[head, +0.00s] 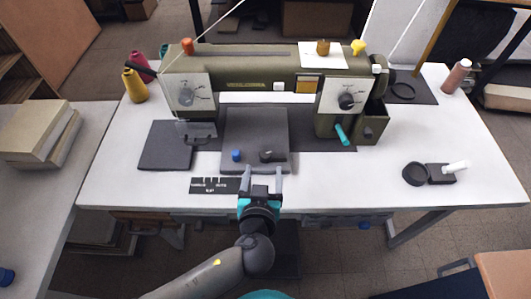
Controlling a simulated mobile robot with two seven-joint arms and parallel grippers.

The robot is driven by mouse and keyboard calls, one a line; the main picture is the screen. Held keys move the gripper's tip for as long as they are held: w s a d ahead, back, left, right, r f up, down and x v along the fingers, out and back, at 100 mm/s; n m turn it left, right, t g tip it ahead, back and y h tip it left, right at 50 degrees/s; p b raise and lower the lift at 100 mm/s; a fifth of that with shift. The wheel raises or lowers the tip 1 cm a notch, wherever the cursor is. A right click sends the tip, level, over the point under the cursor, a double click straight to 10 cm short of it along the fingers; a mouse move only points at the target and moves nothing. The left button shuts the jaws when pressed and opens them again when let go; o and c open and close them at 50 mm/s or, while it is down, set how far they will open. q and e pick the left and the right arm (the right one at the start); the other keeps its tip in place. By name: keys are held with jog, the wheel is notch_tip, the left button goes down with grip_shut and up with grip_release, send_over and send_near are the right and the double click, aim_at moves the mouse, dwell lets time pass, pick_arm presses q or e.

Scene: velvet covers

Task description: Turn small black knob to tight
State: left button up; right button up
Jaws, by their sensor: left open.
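A small black knob (268,156) stands near the front edge of the grey square plate (255,125) on the sewing machine's bed. Another black knob (347,101) sits on a white dial face at the machine's right end. Which one the task means, and where any pointer stands, I cannot tell. My left gripper (264,176) is open and empty at the plate's front edge. Its two fingers point away from me, one to each side of the near knob and just short of it. My right gripper is not in view.
A blue knob (236,155) stands left of the near black knob. A dark label strip (214,185) with small unreadable text lies in front. The sewing machine (260,80) spans the back of the white table (330,185). A teal lever (342,134) sticks out at right.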

aim_at(265, 156)
pick_arm(q)
jog(key=b+x, duration=0.1)
jog(key=x, duration=0.8)
jog(key=shift+c, duration=0.2)
grip_shut()
dwell(0.3)
